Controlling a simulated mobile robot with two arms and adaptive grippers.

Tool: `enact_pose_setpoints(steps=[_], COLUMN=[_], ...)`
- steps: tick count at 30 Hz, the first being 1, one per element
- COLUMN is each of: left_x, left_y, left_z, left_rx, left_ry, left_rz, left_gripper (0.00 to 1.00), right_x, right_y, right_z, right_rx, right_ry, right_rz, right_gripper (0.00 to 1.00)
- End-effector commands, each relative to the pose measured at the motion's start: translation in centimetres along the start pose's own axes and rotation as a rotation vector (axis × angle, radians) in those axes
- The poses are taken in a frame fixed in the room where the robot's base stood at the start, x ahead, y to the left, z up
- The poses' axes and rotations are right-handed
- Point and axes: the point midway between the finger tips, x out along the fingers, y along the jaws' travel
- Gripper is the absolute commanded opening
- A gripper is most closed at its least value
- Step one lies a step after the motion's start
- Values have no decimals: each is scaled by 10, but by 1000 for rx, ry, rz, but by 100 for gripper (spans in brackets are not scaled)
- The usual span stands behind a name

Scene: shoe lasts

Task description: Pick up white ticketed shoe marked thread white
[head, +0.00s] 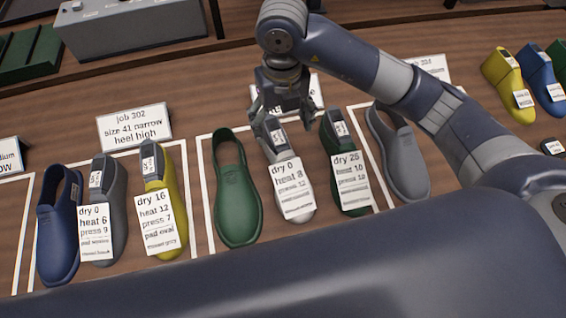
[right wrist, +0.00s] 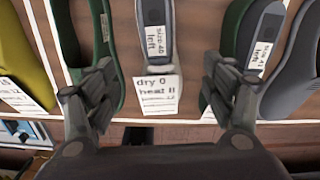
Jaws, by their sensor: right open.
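The white shoe (head: 298,211) with a hanging ticket (head: 291,183) stands in the middle of the row, between a plain green shoe and a ticketed green shoe. Its ticket reads dry 0; the lower lines are too small to read. My right gripper (head: 283,115) is open above the shoe's heel end and hides part of it. In the right wrist view the gripper's fingers (right wrist: 158,82) stand apart on either side of the shoe (right wrist: 155,62), whose label reads size 40 left. I see no contact. My left gripper is not in view.
The plain green shoe (head: 237,190) is close on the left and the ticketed green shoe (head: 331,138) close on the right. A grey shoe (head: 402,160) stands further right. Blue, grey and yellow shoes (head: 172,205) fill the left bay. A job sign (head: 135,126) stands behind them.

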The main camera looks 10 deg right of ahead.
Motion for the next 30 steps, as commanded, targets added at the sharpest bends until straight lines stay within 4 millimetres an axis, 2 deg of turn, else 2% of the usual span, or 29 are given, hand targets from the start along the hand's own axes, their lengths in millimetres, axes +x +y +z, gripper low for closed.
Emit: enact_pose_setpoints(steps=[1,8,18,23,30], left_x=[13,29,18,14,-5], left_y=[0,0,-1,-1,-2], left_z=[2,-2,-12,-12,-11], left_rx=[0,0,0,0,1], left_ry=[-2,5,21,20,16], left_rz=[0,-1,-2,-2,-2], left_gripper=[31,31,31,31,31], right_x=[13,30,74,85,117], right_y=[0,0,0,0,1], right_z=[0,0,0,-1,-3], right_rx=[0,0,2,1,1], right_ry=[0,1,3,2,5], right_rz=[0,0,-1,-1,-1], right_gripper=[76,76,76,76,76])
